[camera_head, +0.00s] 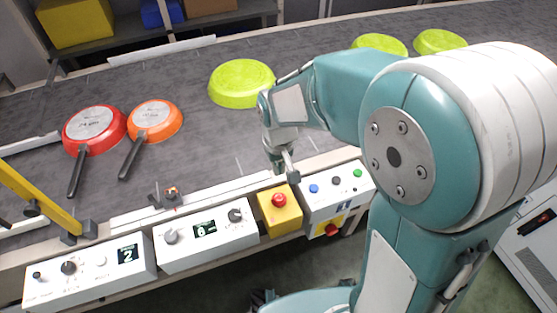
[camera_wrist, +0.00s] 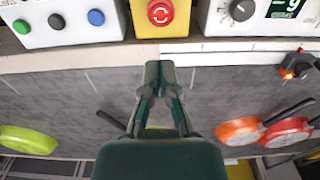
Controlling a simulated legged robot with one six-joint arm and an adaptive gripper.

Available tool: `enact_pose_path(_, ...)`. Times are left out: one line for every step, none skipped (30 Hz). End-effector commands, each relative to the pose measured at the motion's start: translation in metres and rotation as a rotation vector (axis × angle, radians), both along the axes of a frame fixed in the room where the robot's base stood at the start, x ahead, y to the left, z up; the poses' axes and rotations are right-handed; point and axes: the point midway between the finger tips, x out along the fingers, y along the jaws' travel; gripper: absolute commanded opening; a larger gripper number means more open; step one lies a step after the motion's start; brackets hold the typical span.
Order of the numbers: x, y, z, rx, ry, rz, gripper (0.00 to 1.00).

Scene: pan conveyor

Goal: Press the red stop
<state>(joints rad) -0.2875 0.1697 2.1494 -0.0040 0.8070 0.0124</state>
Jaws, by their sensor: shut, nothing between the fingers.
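The red stop button (camera_head: 279,199) is a round mushroom head on top of a yellow box (camera_head: 281,219) at the front edge of the conveyor. My gripper (camera_head: 290,178) is shut and empty, pointing down near the conveyor edge, just behind the button in the head view.
A white box with blue, black and green buttons (camera_head: 336,188) stands right of the yellow box. A red rotary switch on yellow (camera_head: 331,230) sits below it. Control boxes with dials (camera_head: 207,240) lie to the left. Red (camera_head: 94,128), orange (camera_head: 155,120) and green (camera_head: 241,82) pans lie upside down on the belt.

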Motion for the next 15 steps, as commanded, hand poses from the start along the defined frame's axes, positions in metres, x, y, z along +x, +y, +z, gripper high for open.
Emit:
enact_pose_path(0.001,0.001,0.009,0.001,-0.004,0.001,0.00)
enact_pose_path(0.001,0.001,0.013,0.001,-0.004,0.001,0.00)
enact_pose_path(0.001,0.001,0.017,0.001,-0.004,0.001,0.00)
enact_pose_path(0.001,0.001,0.020,0.001,-0.002,0.001,0.00)
enact_pose_path(0.001,0.001,0.022,0.001,-0.002,0.001,0.00)
enact_pose_path(0.001,0.001,0.024,0.001,-0.002,0.001,0.00)
enact_pose_path(0.001,0.001,0.025,0.001,-0.002,0.001,0.00)
enact_pose_path(0.001,0.001,0.025,0.000,-0.001,0.001,0.00)
enact_pose_path(0.001,0.001,0.026,0.000,-0.001,0.001,0.00)
enact_pose_path(0.001,0.001,0.026,0.000,-0.001,0.001,0.00)
enact_pose_path(0.001,0.001,0.026,0.000,-0.001,0.001,0.00)
enact_pose_path(0.001,0.001,0.026,0.000,-0.001,0.001,0.00)
enact_pose_path(0.001,0.001,0.026,0.000,-0.001,0.001,0.00)
enact_pose_path(0.001,0.001,0.026,0.000,-0.001,0.001,0.00)
enact_pose_path(0.001,0.001,0.026,0.000,-0.001,0.001,0.00)
